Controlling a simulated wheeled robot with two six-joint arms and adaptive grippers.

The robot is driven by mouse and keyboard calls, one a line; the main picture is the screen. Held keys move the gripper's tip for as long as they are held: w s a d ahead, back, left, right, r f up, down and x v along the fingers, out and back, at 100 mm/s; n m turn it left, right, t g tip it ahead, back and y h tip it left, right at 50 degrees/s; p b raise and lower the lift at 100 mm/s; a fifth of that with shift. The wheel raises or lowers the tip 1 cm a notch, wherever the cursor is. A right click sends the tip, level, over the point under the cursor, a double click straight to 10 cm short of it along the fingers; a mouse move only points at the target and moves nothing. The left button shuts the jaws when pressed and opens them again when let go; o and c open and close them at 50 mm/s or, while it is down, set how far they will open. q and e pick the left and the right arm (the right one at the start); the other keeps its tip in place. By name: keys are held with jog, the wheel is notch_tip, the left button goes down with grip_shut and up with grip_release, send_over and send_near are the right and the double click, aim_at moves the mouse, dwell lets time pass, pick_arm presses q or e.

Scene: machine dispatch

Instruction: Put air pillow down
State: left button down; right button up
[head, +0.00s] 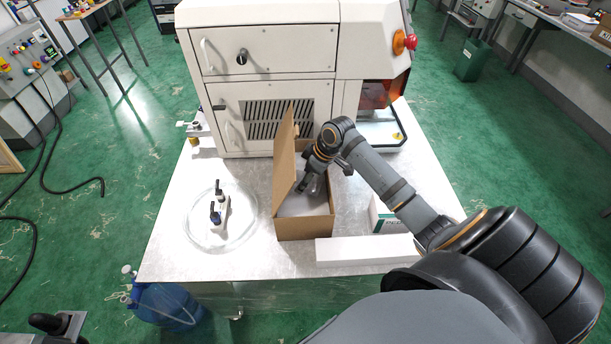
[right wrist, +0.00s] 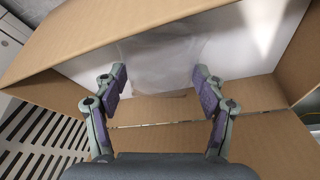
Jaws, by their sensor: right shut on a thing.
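An open cardboard box (head: 305,228) stands on the metal table, with a flap raised on its left side. It also fills much of the right wrist view (right wrist: 110,35). My right gripper (head: 309,188) reaches down into the box. In the right wrist view, its fingers (right wrist: 157,82) stand apart with a pale, translucent air pillow (right wrist: 157,62) held between them. The pillow's outline is faint against the white inside the box, so I cannot tell whether it touches the bottom. My left gripper is not in view.
A large white machine (head: 265,60) stands behind the box. A round clear dish (head: 196,232) with a small device (head: 219,212) is to the left. A long white carton (head: 365,250) and a smaller green-white carton (head: 384,217) lie to the right.

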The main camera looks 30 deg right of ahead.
jog(key=shift+f, duration=0.1)
jog(key=o, duration=0.8)
jog(key=shift+o, duration=0.2)
jog(key=v, duration=1.2)
jog(key=shift+b, duration=0.4)
